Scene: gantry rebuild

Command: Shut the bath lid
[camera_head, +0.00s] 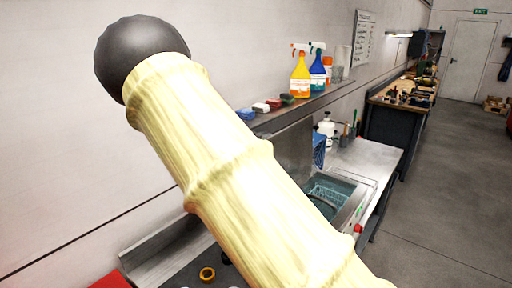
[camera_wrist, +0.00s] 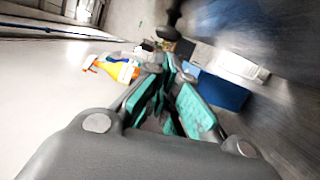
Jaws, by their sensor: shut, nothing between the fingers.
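The bath (camera_head: 352,208) is a metal tub set at the counter, right of centre in the head view. It is open, and a teal wire basket shows inside. A grey panel (camera_head: 293,148) stands steeply behind it and looks like the raised lid; my pale arm hides its lower part and the bath's left side. My gripper (camera_wrist: 172,95), with teal finger pads, is shut and empty in the wrist view. It cannot be made out in the head view, so its distance from the lid is unclear.
A wall shelf (camera_head: 268,122) holds spray bottles (camera_head: 300,76) and small blocks above the counter. A white bottle (camera_head: 326,126) and a blue cloth (camera_head: 318,150) are behind the bath. An orange ring (camera_head: 207,274) lies at lower left. Floor (camera_head: 440,200) at right is clear.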

